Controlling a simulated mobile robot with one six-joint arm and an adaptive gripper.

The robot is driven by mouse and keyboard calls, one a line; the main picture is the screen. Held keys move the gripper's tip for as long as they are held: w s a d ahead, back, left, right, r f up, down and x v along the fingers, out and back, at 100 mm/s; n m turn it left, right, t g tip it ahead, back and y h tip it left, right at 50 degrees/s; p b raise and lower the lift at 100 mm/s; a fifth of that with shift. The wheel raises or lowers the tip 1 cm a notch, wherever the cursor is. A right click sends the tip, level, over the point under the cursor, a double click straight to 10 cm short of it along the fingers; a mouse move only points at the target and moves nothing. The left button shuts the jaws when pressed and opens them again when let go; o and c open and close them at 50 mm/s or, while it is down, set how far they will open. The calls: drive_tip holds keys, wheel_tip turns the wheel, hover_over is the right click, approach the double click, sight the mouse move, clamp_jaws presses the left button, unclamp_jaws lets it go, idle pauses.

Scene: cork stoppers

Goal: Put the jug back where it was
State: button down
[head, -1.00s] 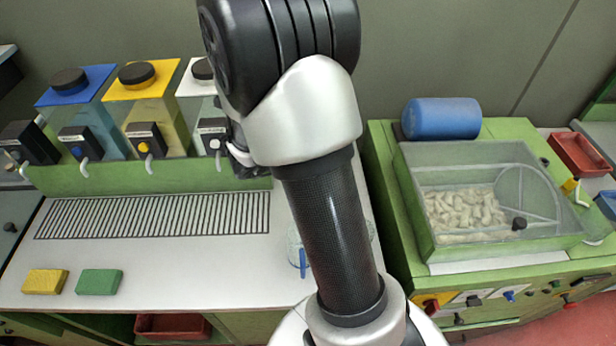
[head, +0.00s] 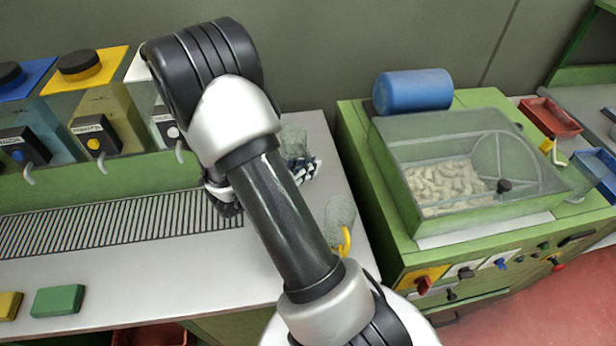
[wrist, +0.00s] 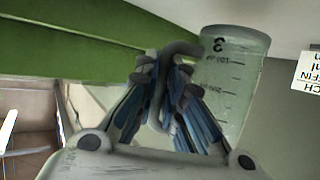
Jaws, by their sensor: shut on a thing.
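A clear jug marked 3 (wrist: 236,85) with a graduated scale shows in the wrist view. Its grey handle (wrist: 180,48) is between my gripper's fingers (wrist: 165,85), which are shut on it. In the head view, the jug (head: 293,138) shows just behind my gripper (head: 303,168), over the back right of the white bench (head: 319,130). I cannot tell whether its base touches the bench. A second jug (head: 340,214) with a yellow handle stands nearer the bench's right edge, partly beside my arm.
Dispensers with blue and yellow lids (head: 90,95) stand at the left behind a slatted drain (head: 110,220). A green block (head: 58,300) lies in front. At the right is a green machine (head: 400,215) with a clear bin of corks and a blue cylinder (head: 412,90). A gap separates bench and machine.

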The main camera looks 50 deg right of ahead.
drive_tip(key=shift+f+b, duration=0.45)
drive_tip(key=shift+f, duration=1.05)
drive_tip(key=shift+f, duration=0.1)
drive_tip(key=c, duration=1.7)
unclamp_jaws()
drive_tip(key=shift+f, duration=0.1)
drive_tip(key=shift+r, duration=0.3)
drive_tip(key=p+v, duration=0.4)
drive_tip(key=v, duration=0.8)
drive_tip(key=shift+f, duration=0.1)
